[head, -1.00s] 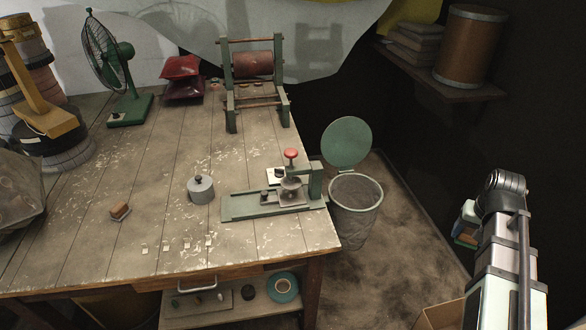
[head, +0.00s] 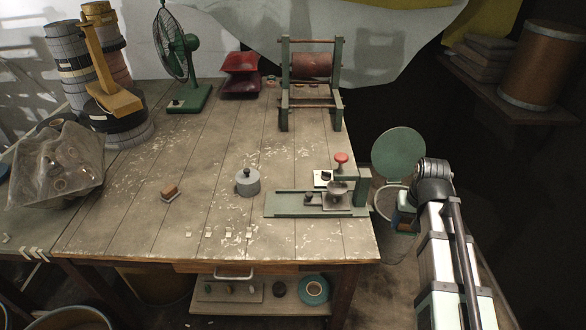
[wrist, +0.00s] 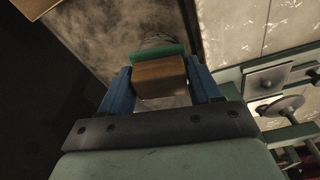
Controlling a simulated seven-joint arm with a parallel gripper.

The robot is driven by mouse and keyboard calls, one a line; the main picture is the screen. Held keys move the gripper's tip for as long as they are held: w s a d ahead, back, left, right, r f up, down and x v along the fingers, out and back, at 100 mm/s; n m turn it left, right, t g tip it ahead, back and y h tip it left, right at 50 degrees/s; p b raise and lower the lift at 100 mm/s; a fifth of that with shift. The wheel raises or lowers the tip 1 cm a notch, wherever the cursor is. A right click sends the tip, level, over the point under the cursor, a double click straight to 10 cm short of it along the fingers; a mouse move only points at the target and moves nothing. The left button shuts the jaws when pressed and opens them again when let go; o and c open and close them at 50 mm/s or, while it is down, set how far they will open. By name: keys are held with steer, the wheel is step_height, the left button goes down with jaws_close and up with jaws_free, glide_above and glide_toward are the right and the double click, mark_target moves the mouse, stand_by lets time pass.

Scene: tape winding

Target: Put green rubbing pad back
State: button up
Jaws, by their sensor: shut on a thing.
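The green rubbing pad (wrist: 160,74) is a brown wooden block with a green layer along its far side in the wrist view. My gripper (wrist: 160,84) is shut on it, with a blue finger on each side. In the head view my gripper (head: 404,220) is beyond the table's right edge, in front of the bin. The pad itself is hard to make out there. A similar small brown block (head: 170,190) with a pale underside lies on the left part of the wooden table (head: 130,215).
A green bench device (head: 290,204) with a red knob stands by the table's right edge, left of my gripper. A grey lidded pot (head: 247,183), a drum winder (head: 312,68) and a green fan (head: 180,60) also stand on the table.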

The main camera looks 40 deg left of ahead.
steer(key=s+a+r+n, duration=0.1)
steer(key=s+a+n, duration=0.2)
steer(key=s+a, duration=1.2)
steer(key=s+a+n+g, duration=0.1)
steer(key=s+a+n, duration=0.35)
steer(key=a, duration=1.85)
steer(key=s+a+r+n, duration=0.1)
steer(key=s+a, duration=1.1)
steer(key=a, duration=0.6)
steer(key=n+y, duration=0.1)
steer(key=n, duration=0.2)
glide_above(187, 181)
steer(key=shift+d+f, duration=0.15)
steer(key=shift+f, duration=2.1)
steer(key=shift+d+f, duration=0.1)
steer(key=shift+f, duration=2.15)
steer(key=shift+f, duration=0.15)
steer(key=o, duration=0.7)
steer(key=shift+o, duration=0.2)
step_height(187, 181, up, 12)
steer(key=d, duration=0.2)
